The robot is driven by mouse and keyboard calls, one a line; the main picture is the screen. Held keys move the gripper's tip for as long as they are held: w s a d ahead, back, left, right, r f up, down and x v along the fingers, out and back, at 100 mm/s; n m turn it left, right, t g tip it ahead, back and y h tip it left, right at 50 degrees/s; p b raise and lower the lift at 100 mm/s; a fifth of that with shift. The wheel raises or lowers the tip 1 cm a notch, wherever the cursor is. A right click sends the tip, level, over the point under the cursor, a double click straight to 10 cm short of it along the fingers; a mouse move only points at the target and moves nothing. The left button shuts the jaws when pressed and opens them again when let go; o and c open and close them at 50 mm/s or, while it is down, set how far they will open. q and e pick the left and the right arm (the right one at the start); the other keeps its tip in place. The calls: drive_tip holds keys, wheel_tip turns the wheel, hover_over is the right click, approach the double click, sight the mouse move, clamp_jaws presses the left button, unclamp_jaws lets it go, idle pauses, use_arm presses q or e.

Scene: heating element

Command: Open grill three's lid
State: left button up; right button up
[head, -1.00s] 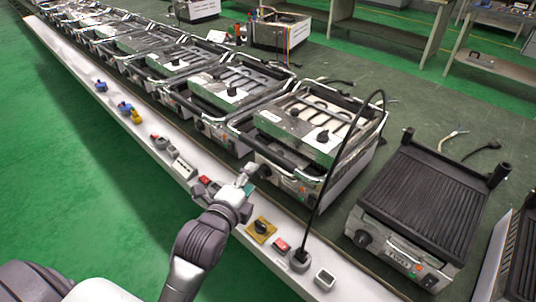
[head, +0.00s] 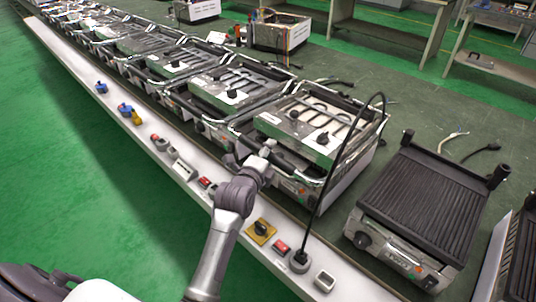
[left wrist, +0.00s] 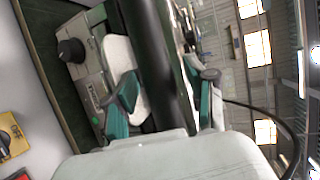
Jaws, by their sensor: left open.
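The grill in front of my left arm has a silver lid (head: 290,125) lying flat and shut, with a dark knob on top and a handle frame around it. I cannot read which number it carries. My left gripper (head: 266,147) is at the front left of this grill, by its handle. In the left wrist view, my left gripper's teal-padded fingers (left wrist: 166,84) are open on either side of a thick black handle bar (left wrist: 160,60). I cannot tell if they touch it. My right gripper is not in view.
A ribbed black grill plate (head: 425,195) stands to the right. Several similar lidded grills run in a row to the far left. A white rail (head: 190,190) with switches lies along the front. A black cable (head: 330,185) rises from a socket beside the grill. The green floor at left is clear.

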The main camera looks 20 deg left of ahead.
use_arm(q)
clamp_jaws()
idle(0.3)
